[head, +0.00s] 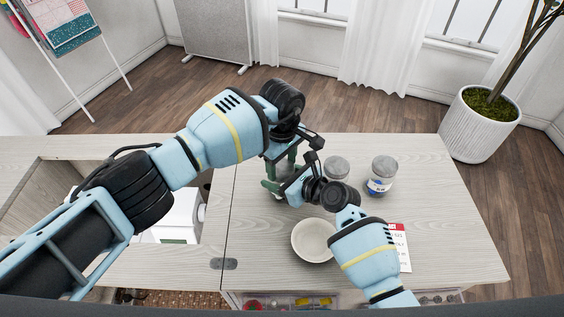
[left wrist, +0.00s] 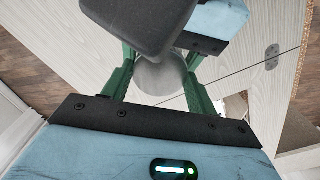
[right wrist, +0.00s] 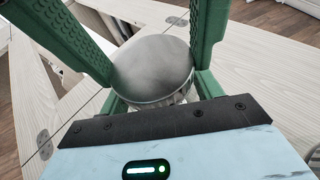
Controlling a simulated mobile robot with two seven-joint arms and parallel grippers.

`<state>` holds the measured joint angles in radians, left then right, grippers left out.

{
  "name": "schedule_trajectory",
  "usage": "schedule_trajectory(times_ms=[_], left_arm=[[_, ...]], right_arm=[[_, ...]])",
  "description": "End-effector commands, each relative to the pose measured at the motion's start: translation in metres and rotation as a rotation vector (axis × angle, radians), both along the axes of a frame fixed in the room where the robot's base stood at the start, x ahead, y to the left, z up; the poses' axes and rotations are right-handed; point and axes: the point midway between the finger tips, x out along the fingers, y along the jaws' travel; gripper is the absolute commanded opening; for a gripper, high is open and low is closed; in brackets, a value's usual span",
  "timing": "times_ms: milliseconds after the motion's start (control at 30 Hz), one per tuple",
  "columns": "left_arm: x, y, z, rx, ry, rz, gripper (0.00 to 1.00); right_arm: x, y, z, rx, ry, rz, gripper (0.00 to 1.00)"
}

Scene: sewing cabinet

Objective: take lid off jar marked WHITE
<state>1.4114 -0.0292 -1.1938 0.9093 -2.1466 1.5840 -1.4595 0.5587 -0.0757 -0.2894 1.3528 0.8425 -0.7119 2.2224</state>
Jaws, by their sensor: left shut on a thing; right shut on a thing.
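A jar with a round grey lid (right wrist: 152,68) stands between both grippers. My left gripper (head: 271,180) reaches down from above, and its green fingers stand on either side of the lid; the lid also shows in the left wrist view (left wrist: 162,75). My right gripper (head: 286,187) comes in from the right side, shut lower down around the jar body, which is mostly hidden. No label shows on the held jar, so I cannot read its mark. The lid appears seated on the jar.
A grey-lidded jar (head: 337,166) and a jar with a blue label (head: 381,178) stand to the right on the pale wooden cabinet top (head: 445,215). A white bowl (head: 313,241) sits in front. A red-and-white card (head: 398,236) lies beside my right arm. A white machine (head: 180,215) is in the left opening.

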Motion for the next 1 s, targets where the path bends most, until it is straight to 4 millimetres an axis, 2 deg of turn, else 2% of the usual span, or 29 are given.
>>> schedule_trajectory(times_ms=[100,300,700,733,867,1000], left_arm=[[0.0002,0.0008,-0.0001,0.002,-0.001,0.181,0.31],[0.0000,0.0003,0.0000,0.001,0.001,0.400,0.31],[-0.0004,0.0002,-0.0002,0.002,0.001,0.454,0.31],[-0.0004,0.0002,-0.0002,0.002,0.001,0.453,0.61],[-0.0003,0.0001,-0.0001,0.002,0.000,0.453,0.78],[-0.0002,0.0001,-0.0001,0.001,0.001,0.452,0.80]], right_arm=[[0.0002,-0.0006,-0.0005,0.000,0.002,-0.002,0.01],[0.0002,-0.0008,-0.0006,0.000,0.001,-0.003,0.01],[0.0004,-0.0010,-0.0006,0.000,0.001,-0.003,0.01],[0.0004,-0.0010,-0.0006,0.000,0.001,-0.003,0.01],[0.0004,-0.0011,-0.0005,-0.001,0.001,-0.002,0.01],[0.0004,-0.0009,-0.0006,-0.001,0.001,-0.002,0.01]])
